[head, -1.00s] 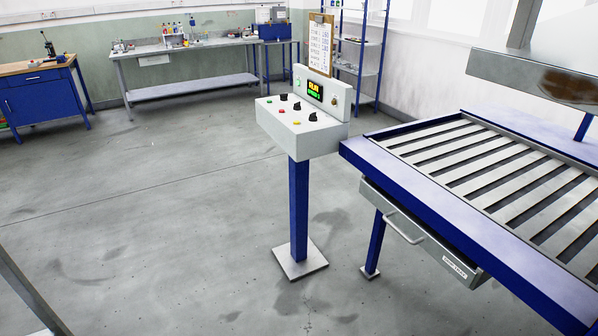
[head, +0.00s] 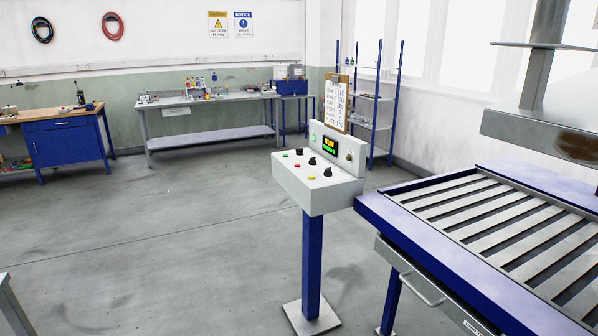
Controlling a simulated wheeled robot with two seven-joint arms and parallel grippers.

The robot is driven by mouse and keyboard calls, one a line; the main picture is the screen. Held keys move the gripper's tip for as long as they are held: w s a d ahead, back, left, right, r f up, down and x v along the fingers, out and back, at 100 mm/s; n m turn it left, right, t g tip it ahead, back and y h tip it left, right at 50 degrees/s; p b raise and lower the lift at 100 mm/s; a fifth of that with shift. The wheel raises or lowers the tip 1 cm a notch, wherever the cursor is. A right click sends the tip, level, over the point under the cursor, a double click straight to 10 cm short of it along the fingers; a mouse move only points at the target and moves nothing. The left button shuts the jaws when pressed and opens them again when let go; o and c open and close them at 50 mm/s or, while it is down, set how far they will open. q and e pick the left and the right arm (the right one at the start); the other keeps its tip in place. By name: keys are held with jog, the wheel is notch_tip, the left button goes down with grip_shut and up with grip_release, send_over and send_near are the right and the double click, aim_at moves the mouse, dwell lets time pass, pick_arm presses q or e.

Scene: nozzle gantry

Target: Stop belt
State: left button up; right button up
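A white control box (head: 318,188) stands on a blue post (head: 312,262) in the middle of the head view. Its sloped top carries small buttons, among them a green button (head: 285,155), a red button (head: 296,166) and a yellow button (head: 311,178), with several black knobs (head: 328,172) beside them. The upright panel has a lit display (head: 328,146) that appears to read RUN, with a second green line below. The slatted belt bed (head: 480,222) in a blue frame (head: 400,230) lies to the right of the box. Neither gripper is in view.
A clipboard (head: 337,103) stands behind the panel. A grey hood (head: 540,130) hangs over the slatted bed. A drawer with a handle (head: 424,290) sits under the frame. Workbenches (head: 205,100) and a shelf rack (head: 372,110) line the back. The floor left of the post is open.

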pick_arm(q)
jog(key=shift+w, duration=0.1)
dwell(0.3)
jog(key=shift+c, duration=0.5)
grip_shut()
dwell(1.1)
